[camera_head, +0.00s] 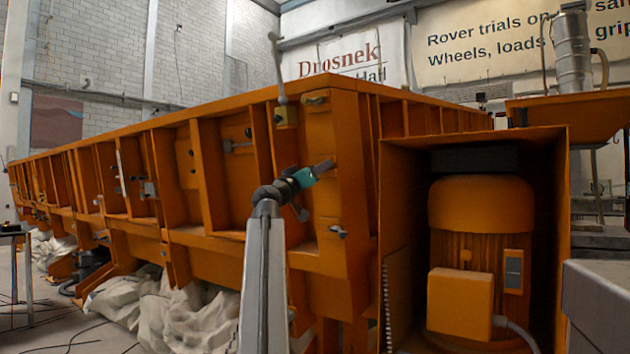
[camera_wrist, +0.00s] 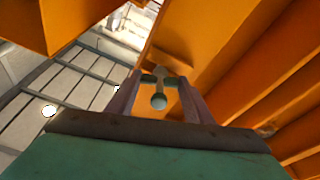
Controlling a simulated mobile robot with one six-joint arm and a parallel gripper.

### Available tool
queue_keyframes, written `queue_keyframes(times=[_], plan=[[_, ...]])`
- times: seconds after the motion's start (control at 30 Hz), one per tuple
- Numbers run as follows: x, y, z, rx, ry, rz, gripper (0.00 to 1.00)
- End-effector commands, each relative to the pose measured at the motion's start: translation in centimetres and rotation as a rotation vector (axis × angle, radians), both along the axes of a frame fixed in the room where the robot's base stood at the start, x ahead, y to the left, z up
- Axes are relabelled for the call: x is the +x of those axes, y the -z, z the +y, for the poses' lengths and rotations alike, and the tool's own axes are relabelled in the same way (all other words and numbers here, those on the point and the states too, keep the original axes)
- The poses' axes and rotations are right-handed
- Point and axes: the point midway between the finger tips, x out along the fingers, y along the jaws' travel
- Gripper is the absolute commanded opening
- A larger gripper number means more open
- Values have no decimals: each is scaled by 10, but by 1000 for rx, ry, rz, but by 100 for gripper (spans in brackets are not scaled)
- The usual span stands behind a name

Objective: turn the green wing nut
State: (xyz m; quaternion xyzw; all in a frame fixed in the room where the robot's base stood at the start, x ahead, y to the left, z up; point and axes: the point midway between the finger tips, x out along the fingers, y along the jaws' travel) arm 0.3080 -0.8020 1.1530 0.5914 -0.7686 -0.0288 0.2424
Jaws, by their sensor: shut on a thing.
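The green wing nut (camera_wrist: 172,81) is in the middle of the wrist view, against the orange sandbed frame. Its two wings spread left and right, and a round teal-grey end (camera_wrist: 158,101) faces the camera. My gripper (camera_wrist: 159,84) has one finger on each side of it, shut on the wings. In the head view my gripper (camera_head: 326,166) reaches the orange corner post (camera_head: 345,200) of the sandbed. The nut cannot be made out there, hidden at the fingertips.
A grey fitting (camera_head: 338,232) sits lower on the same post. An orange motor housing (camera_head: 480,205) stands right. Crumpled pale sheeting (camera_head: 160,305) lies below left.

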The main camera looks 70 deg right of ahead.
Motion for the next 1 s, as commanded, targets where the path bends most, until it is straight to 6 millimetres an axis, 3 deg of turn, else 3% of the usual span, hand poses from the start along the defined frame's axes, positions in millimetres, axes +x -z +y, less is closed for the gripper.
queue_keyframes(times=[0.3,0.83,0.87,0.97,1.0], plan=[[6,0,0,-30,-32,-103,24],[7,0,0,-35,-36,-126,24],[7,0,0,-35,-36,-126,48],[6,0,0,-35,-35,-126,65],[5,0,0,-35,-34,-126,66]])
